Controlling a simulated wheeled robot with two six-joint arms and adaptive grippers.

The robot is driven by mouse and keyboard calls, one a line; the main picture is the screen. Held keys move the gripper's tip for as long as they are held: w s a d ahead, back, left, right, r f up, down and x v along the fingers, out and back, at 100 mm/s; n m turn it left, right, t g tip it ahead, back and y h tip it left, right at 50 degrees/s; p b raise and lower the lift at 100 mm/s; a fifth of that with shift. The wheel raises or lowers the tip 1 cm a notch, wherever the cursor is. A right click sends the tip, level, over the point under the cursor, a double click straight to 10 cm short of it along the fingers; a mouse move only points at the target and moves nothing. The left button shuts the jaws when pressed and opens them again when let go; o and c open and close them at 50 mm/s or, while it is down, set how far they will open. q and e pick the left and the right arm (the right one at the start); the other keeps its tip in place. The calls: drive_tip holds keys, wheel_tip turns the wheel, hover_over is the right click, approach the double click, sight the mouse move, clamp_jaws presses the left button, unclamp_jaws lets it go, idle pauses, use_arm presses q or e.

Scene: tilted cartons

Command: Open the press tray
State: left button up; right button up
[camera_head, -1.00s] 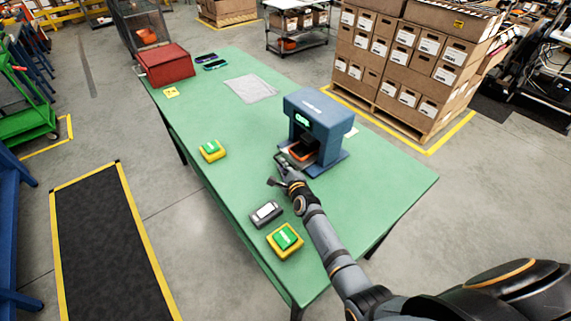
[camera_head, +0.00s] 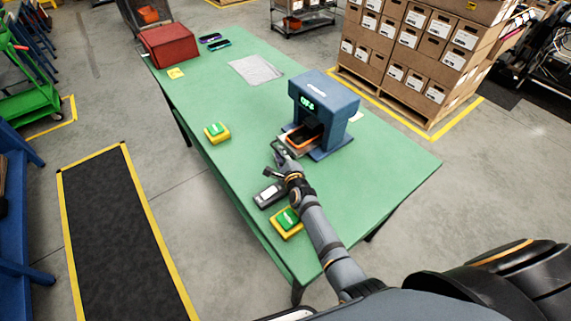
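The blue press (camera_head: 328,95) stands on the green table with a lit green display. Its orange-edged tray (camera_head: 296,144) shows at the front opening, sticking partly out to the left, with dark contents on it. My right gripper (camera_head: 271,160) is just in front of the tray's outer end. Its fingers look spread apart, the upper one close to the tray's front edge. I cannot tell whether it touches the tray. My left gripper is not in view.
A grey device (camera_head: 270,194) lies beside the gripper. A red box (camera_head: 167,46) and grey sheet (camera_head: 255,69) lie farther back.

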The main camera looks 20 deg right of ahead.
drive_tip(key=v, duration=1.1)
drive_tip(key=shift+w, duration=0.1)
